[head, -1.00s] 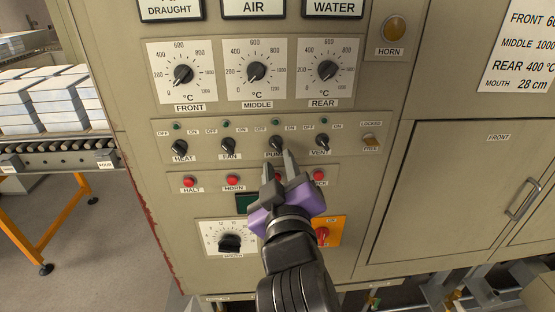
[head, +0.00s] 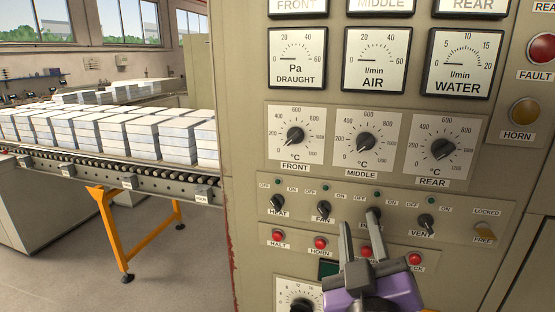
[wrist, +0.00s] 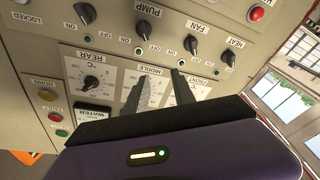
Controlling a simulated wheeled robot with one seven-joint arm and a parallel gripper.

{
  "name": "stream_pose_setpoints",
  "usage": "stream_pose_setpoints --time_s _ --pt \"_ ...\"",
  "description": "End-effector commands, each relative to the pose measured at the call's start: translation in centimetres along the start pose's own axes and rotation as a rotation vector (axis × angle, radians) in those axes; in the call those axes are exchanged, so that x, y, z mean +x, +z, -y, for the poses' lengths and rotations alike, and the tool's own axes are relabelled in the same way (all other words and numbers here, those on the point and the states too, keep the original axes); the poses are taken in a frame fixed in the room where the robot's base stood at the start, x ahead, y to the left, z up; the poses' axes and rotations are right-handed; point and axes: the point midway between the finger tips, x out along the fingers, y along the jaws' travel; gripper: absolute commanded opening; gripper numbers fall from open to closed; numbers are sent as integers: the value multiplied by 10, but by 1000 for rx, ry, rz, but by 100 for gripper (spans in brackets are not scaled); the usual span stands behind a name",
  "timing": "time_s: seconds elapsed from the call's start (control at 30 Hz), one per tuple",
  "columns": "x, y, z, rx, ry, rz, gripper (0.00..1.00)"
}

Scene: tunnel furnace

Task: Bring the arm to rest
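My gripper (head: 361,232) is in front of the control panel (head: 250,236), at the lower right of the head view. Its two grey fingers are apart with nothing between them. The fingers point up over the switch row, and one overlaps the PUMP switch (head: 373,215) in the picture; I cannot tell whether it touches. The purple gripper body hides the panel below. In the wrist view the panel appears upside down, and the fingers (wrist: 160,92) are again spread and empty, with the PUMP switch (wrist: 143,30) clear beyond them.
HEAT (head: 277,203), FAN (head: 323,210) and VENT (head: 426,224) switches share the row. Red buttons (head: 320,243) sit below, temperature dials (head: 367,141) above. At left, a roller conveyor (head: 125,180) carries stacked pale blocks (head: 155,138) on an orange stand (head: 115,235). Open floor lies in front.

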Motion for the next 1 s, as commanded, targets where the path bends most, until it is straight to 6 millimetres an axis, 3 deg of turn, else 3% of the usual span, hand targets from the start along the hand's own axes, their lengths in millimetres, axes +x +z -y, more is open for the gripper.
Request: stream_pose_setpoints --time_s 0.27,0.5,0.77,1.0 --pt "-45 20 32 116 -133 -137 31" --pt "-109 68 47 247 -237 -155 31" --pt "-189 121 40 394 -290 -91 31" --pt "-265 164 22 501 -290 32 31"
